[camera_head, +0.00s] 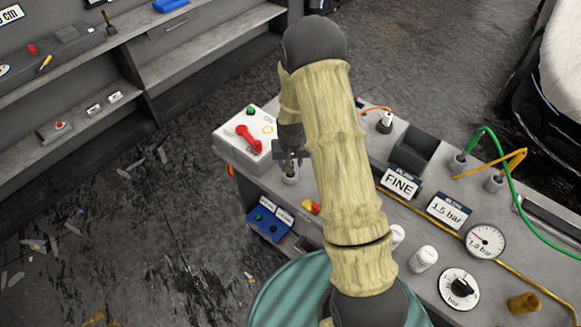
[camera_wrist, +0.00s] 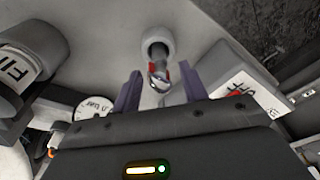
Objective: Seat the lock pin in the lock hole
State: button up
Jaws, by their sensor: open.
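My gripper (camera_head: 290,157) is open above a small grey round holder (camera_head: 291,178) at the bench's left end. In the wrist view, my two purple fingers (camera_wrist: 160,84) stand apart on either side of a small metal and red piece (camera_wrist: 159,78), which seems to be the lock pin. It shows at the mouth of the grey holder (camera_wrist: 157,46); I cannot tell whether the fingers touch it. The white switch box (camera_head: 243,143) beside it carries a red lever (camera_head: 249,138).
The grey bench holds a dark open bin (camera_head: 417,154), a FINE sign (camera_head: 398,183), a 1.5 bar sign (camera_head: 448,211) and a gauge (camera_head: 485,241). A red and yellow piece (camera_head: 311,207) lies near the front edge. A blue box (camera_head: 270,222) sits below. My arm hides the bench's middle.

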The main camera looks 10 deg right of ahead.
dwell(0.5)
grip_shut()
notch_tip(320, 180, up, 10)
jog(key=b, duration=0.3)
dwell(0.4)
jog(key=shift+f, duration=0.1)
dwell(0.3)
